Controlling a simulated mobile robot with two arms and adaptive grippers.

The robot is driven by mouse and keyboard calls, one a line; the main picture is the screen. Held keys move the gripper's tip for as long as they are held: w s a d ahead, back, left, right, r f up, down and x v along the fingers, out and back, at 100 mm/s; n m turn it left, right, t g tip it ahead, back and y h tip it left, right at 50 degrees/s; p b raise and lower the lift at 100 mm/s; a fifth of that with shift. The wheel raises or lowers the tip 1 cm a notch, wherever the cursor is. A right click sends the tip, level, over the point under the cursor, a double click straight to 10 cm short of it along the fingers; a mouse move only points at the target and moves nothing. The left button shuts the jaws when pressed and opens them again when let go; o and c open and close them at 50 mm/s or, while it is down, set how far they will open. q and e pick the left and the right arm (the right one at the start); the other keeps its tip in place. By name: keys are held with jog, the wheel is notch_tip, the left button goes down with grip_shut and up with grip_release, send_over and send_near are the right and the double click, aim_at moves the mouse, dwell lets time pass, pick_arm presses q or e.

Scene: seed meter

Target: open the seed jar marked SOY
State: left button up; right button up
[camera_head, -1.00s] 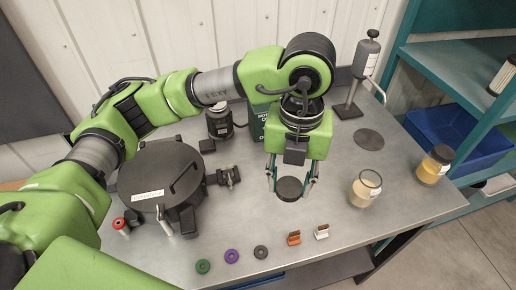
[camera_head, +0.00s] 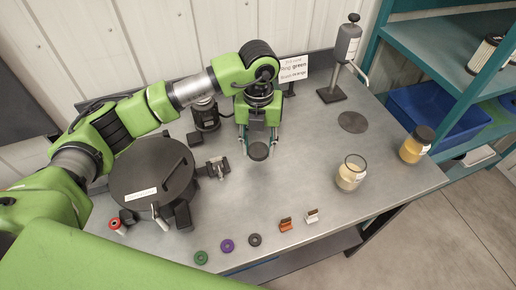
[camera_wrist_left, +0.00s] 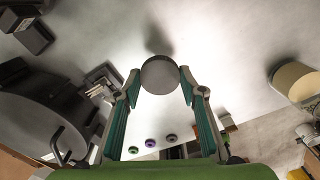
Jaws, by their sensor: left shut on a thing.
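My left gripper (camera_head: 258,148) is shut on a round dark lid (camera_head: 258,152) and holds it over the table; the lid also shows between the fingertips in the left wrist view (camera_wrist_left: 160,74). An open glass jar (camera_head: 351,172) with pale contents stands upright on the table, to the right of the gripper and apart from it. It also shows at the right of the wrist view (camera_wrist_left: 296,82). A second jar (camera_head: 416,145) with yellow-orange contents wears a dark lid near the right edge. I cannot read the jar labels. My right gripper is out of view.
A round black seed meter (camera_head: 152,172) stands at left. Several rings (camera_head: 227,246) and two small clips (camera_head: 286,225) line the front edge. A stand (camera_head: 333,93), a sign (camera_head: 293,69) and a dark disc (camera_head: 353,122) are behind. Mid-table is clear.

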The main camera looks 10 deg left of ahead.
aim_at(258, 146)
pick_arm(q)
jog(key=shift+w+a+f, duration=0.2)
jog(key=shift+w+f, duration=0.4)
jog(key=shift+f, duration=0.2)
notch_tip(258, 146, down, 2)
jog(key=shift+f+p, duration=0.1)
jog(key=shift+p, duration=0.8)
jog(key=shift+f, duration=0.3)
jog(key=shift+f, duration=0.15)
jog(key=o, duration=1.2)
